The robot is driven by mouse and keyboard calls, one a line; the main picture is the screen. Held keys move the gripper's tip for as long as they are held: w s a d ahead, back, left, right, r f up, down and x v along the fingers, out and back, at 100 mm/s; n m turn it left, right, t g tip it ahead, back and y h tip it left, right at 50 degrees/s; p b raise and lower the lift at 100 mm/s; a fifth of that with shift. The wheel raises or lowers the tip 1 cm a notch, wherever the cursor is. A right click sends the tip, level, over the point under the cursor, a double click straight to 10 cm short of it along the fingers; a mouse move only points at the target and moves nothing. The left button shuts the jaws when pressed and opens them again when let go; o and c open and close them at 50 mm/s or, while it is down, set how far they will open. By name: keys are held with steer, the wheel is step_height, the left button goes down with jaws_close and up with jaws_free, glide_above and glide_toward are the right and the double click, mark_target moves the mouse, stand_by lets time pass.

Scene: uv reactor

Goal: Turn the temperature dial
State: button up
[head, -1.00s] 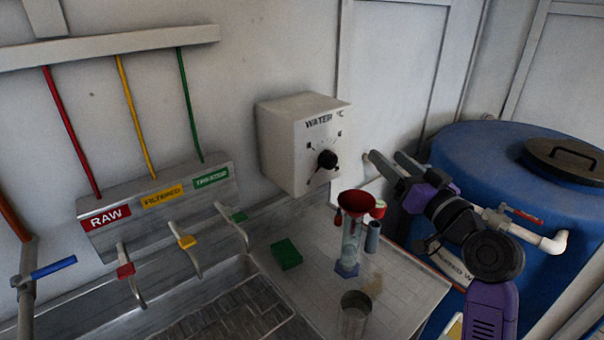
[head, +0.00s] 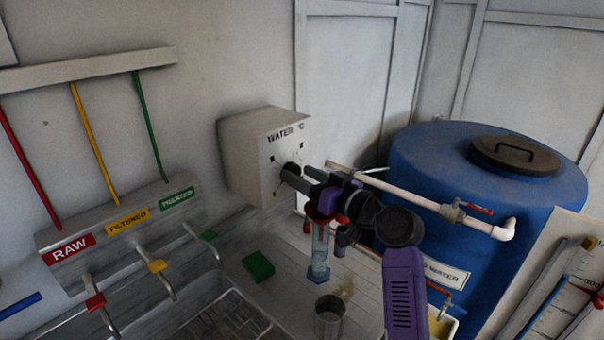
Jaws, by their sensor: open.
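The temperature dial (head: 291,170) is a black round knob on the front of a white box (head: 256,150) marked "WATER °C", fixed to the wall. Small black marks ring the dial. My gripper (head: 295,174) is open, with its fingers pointing left at the dial and overlapping it in the head view. The fingers hide part of the knob. I cannot tell whether they touch it or stop just short of it.
A red funnel on a clear cylinder (head: 320,252) stands just under my gripper. A metal cup (head: 329,315) and green sponge (head: 258,266) are on the counter. A white pipe (head: 400,187) and blue tank (head: 440,160) lie behind my arm. Taps (head: 163,270) stand at left.

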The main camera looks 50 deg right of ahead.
jaws_close()
stand_by(0.3)
steer(key=shift+m, duration=0.3)
steer(key=m+p, duration=0.2)
steer(key=m, duration=0.1)
steer(key=shift+d+r+p, duration=0.1)
steer(key=shift+p, duration=0.25)
steer(key=shift+m+p, duration=0.85)
steer(key=shift+m, duration=0.75)
